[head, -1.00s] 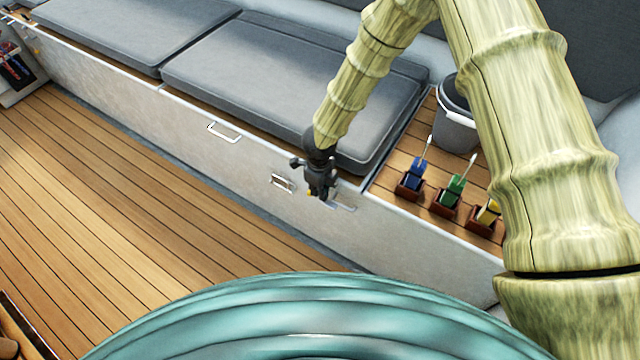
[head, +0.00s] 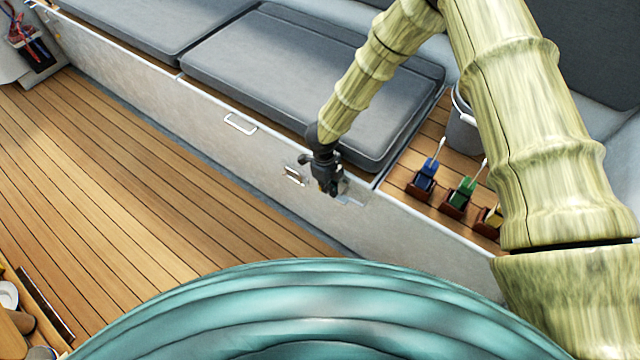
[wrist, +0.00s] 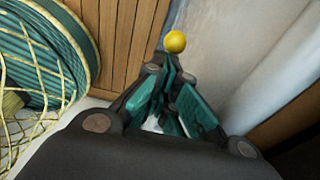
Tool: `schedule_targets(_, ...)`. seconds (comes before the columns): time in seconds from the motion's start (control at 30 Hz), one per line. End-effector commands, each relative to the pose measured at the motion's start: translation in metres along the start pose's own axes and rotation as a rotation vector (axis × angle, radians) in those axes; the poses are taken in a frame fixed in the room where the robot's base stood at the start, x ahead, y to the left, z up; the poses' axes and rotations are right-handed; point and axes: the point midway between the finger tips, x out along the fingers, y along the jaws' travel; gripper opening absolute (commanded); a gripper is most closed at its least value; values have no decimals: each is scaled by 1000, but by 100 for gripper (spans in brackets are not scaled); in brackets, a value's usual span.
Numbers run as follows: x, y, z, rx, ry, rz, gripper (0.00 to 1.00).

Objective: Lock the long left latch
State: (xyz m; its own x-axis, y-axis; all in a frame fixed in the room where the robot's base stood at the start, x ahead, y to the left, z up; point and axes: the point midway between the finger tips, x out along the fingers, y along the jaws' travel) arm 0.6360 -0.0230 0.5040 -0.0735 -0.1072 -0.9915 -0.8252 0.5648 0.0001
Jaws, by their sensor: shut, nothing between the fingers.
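My gripper (head: 328,186) is at the front face of the bench, below the cushion's near corner. It is shut and empty, and its fingers (wrist: 176,105) fill the middle of the wrist view. A yellow ball-shaped knob (wrist: 175,42) shows just beyond the fingertips; I cannot tell whether they touch it. A metal fitting (head: 351,201) on the bench face is partly hidden behind my gripper. A small rectangular metal latch plate (head: 294,175) sits just left of my gripper. I cannot tell which fitting is the long left latch or how it is set.
A pale pull handle (head: 240,124) is further left on the bench face. Blue (head: 425,176), green (head: 460,194) and yellow (head: 491,217) levers stand on the wooden ledge, near a grey bucket (head: 463,130). The plank floor (head: 150,170) is clear.

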Motion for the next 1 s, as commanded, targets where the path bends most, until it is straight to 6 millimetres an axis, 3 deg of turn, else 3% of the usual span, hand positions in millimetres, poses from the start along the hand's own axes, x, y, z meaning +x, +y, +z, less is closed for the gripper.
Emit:
schedule_targets(0.7,10,-1,6,4,4,0,0)
schedule_targets(1.0,-11,-2,7,8,2,1,0)
